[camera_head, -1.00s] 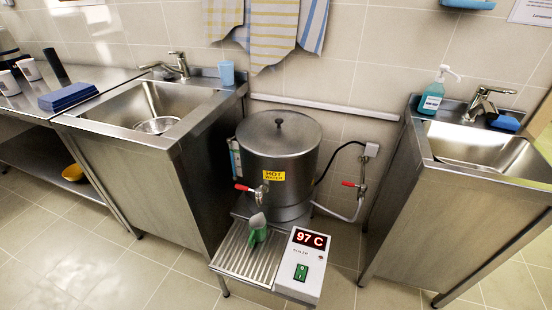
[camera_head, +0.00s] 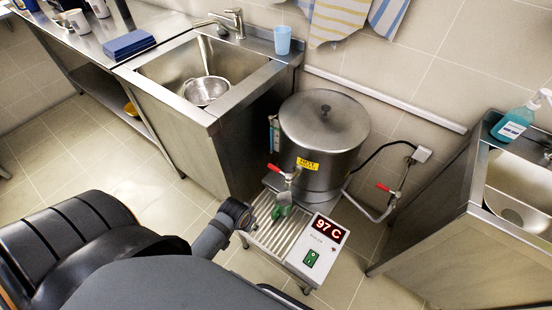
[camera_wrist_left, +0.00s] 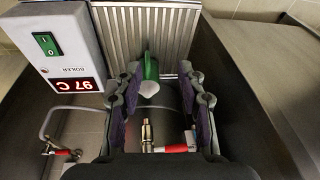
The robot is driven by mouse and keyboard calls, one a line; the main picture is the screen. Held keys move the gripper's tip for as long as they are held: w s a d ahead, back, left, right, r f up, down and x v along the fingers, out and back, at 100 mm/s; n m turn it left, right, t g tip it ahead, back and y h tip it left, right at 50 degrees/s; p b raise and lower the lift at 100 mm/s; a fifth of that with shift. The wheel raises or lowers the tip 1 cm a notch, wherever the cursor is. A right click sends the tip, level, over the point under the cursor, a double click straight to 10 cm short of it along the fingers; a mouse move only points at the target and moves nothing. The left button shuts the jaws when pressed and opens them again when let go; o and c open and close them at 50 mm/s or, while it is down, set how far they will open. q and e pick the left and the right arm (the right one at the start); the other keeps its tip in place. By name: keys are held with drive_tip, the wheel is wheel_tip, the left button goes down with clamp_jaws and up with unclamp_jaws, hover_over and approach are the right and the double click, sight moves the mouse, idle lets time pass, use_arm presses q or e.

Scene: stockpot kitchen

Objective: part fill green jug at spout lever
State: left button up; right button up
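The green jug (camera_head: 281,211) stands on the slatted drip tray (camera_head: 266,232) below the spout of the steel boiler (camera_head: 321,178); its top looks pale. The red spout lever (camera_head: 280,173) points left in the head view. In the left wrist view, which is upside down, the jug (camera_wrist_left: 151,68) shows beyond and between my open left fingers (camera_wrist_left: 160,72), and the red lever (camera_wrist_left: 175,149) lies near the bottom. Nothing is held between the fingers. My left arm's dark end (camera_head: 237,212) is left of the jug; its fingers cannot be made out there. My right gripper is not in view.
The boiler's control box (camera_head: 318,249) reads 97 C and has a green switch. A second red-handled valve (camera_head: 385,187) is on the pipe at right. Sink units stand on both sides, the left one (camera_head: 172,125) close to the boiler. A blue cup (camera_head: 282,40) stands on its rim.

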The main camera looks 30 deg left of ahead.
use_arm(q)
wheel_tip(320, 180, up, 14)
drive_tip(key=w+n+p, duration=0.2)
drive_tip(key=p, duration=0.2)
drive_tip(key=n+h, duration=0.1)
drive_tip(key=n, duration=1.4)
approach(276, 169)
drive_tip(key=shift+g, duration=0.3)
drive_tip(key=f, duration=0.2)
drive_tip(key=w+f+b, duration=0.1)
drive_tip(key=f, duration=0.2)
drive_tip(key=w+f, duration=0.1)
drive_tip(key=f, duration=0.2)
drive_tip(key=shift+w+f, duration=0.1)
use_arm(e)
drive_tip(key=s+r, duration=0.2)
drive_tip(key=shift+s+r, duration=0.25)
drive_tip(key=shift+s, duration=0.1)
use_arm(q)
clamp_jaws()
